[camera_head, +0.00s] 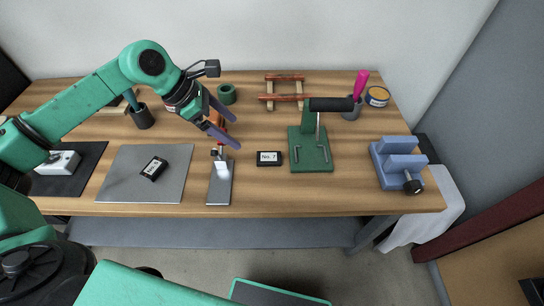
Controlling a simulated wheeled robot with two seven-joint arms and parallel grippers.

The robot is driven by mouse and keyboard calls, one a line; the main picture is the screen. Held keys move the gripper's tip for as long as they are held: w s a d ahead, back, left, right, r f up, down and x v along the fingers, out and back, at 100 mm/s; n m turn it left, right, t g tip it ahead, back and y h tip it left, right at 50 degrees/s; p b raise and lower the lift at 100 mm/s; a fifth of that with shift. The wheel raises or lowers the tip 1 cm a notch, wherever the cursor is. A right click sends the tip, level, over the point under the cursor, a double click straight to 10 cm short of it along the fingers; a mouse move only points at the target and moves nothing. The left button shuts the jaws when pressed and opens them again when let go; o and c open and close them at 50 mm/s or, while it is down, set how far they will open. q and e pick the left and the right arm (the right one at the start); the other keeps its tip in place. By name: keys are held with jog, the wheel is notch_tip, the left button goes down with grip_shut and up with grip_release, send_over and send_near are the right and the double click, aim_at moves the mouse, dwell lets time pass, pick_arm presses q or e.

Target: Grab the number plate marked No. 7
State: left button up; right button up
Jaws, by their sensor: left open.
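The number plate marked No. 7 (269,158) is a small black block with a white label. It lies flat on the wooden table, between a small metal stand and a green press. My left gripper (232,132) is open and empty, above the table to the upper left of the plate and apart from it. Its two purple fingers point down and to the right. A second black plate (154,168) with a white label lies tilted on a grey mat to the left; its marking is too small to read surely. My right gripper does not show.
The green press (311,150) stands close to the right of the plate. The metal stand (220,185) is close to its left, under my gripper. A blue vise (398,164) sits at the right end. A grey mat (120,185) covers the left part. Table in front of the plate is clear.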

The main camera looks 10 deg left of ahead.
aim_at(268, 157)
pick_arm(q)
jog(key=p+x, duration=0.2)
jog(key=x, duration=1.3)
jog(key=shift+a+f, duration=0.1)
jog(key=shift+f, duration=0.1)
grip_shut()
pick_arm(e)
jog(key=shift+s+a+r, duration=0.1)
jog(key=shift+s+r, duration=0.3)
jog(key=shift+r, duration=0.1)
